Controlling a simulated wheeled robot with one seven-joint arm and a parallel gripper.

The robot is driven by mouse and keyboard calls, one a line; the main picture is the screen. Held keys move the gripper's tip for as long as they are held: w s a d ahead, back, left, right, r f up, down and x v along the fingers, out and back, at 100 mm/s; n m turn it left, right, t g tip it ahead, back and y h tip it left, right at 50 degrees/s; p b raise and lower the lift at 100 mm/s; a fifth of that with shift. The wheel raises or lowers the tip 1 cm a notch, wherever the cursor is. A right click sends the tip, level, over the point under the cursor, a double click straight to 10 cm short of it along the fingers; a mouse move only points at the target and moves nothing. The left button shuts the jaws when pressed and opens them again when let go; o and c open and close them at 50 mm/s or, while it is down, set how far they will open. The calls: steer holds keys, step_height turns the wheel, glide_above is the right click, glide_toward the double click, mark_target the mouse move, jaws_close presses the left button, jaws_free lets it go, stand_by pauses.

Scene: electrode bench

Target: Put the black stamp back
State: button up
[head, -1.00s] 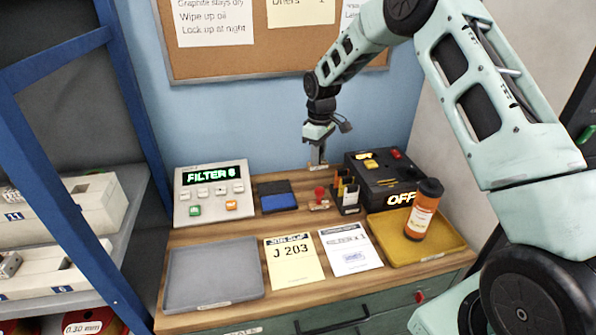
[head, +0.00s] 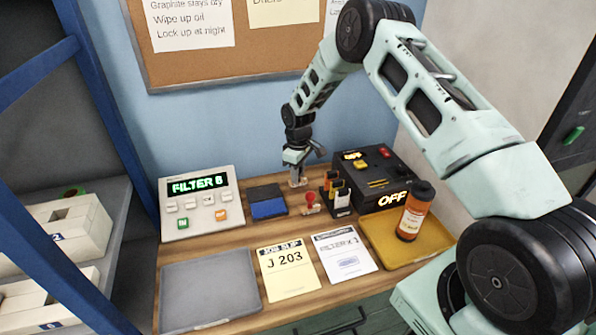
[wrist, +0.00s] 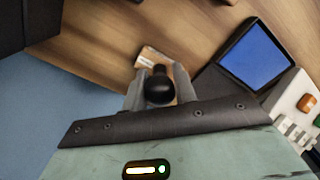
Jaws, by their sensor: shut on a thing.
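My gripper (head: 297,174) is at the back of the bench, between the ink pad and the black box. In the wrist view its fingers (wrist: 160,88) are shut on the black stamp (wrist: 160,90), whose round black knob shows between them. A small pale wooden block with a label (wrist: 150,57) shows just beyond the knob; I cannot tell whether it is the stamp's base or a rest under it. Whether the stamp touches the bench is unclear. A red-knobbed stamp (head: 311,203) stands just in front and to the right of my gripper.
The blue ink pad (head: 268,206) lies open left of my gripper, beside the FILTER panel (head: 229,203). A small card holder (head: 341,203) and the black box marked OFF (head: 385,180) are at right. A yellow tray (head: 446,245) holds an orange bottle (head: 415,212). The grey tray (head: 210,285) is empty.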

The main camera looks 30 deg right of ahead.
steer(key=shift+f, duration=0.35)
steer(key=shift+f, duration=0.15)
steer(key=o, duration=0.8)
